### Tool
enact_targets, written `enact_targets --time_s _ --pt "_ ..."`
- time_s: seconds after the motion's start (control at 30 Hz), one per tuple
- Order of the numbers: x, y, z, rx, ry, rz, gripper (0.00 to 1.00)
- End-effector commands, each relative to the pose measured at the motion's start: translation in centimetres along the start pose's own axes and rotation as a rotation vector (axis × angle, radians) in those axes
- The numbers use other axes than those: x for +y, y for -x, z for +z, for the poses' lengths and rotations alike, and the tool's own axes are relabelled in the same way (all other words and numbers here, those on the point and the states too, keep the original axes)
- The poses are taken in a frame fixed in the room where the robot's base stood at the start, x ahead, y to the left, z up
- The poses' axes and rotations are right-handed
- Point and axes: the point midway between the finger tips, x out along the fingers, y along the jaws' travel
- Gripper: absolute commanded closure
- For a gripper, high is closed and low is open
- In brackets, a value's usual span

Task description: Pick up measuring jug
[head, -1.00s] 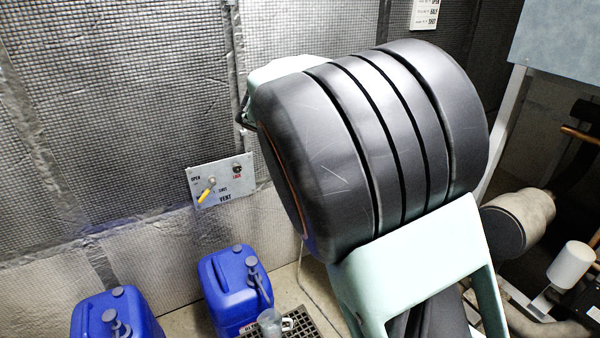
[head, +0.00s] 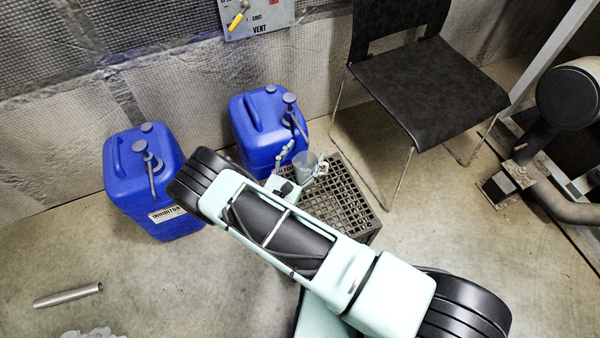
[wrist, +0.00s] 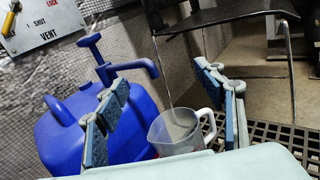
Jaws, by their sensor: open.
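The measuring jug (wrist: 176,136) is a clear, greyish open vessel with its handle on the right in the wrist view. In the head view the jug (head: 305,161) stands by the back left part of the dark grid crate, in front of the right blue canister. My gripper (wrist: 163,90) is open and empty, with one blue-padded finger on each side of the jug in the picture. The jug appears beyond the fingers; I cannot tell how deep it sits between them. Its lower part is hidden by my gripper body.
Two blue canisters with pumps, the left (head: 150,185) and the right (head: 262,115), stand by the wall. The right canister's spout is close to the left finger in the wrist view. A tube (head: 68,295) lies at left.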

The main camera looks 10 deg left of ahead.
Motion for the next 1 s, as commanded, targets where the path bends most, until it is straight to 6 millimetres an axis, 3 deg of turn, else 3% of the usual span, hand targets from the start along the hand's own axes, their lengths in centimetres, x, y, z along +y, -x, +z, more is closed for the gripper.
enact_targets --time_s 0.03,0.1,0.37,0.73,0.8,1.0 --pt "-0.6 0.9 -2.2 0.002 0.039 0.037 0.37" --pt "-1.1 1.8 -3.8 0.003 0.074 0.077 0.37" --pt "-1.9 3.1 -7.1 0.008 0.119 0.135 0.37" --pt "-2.5 3.1 -14.6 0.009 0.116 0.133 0.37" --pt "-2.2 1.7 -13.9 0.005 0.114 0.13 0.37" --pt "-2.1 0.5 -13.8 0.008 0.116 0.132 0.37"
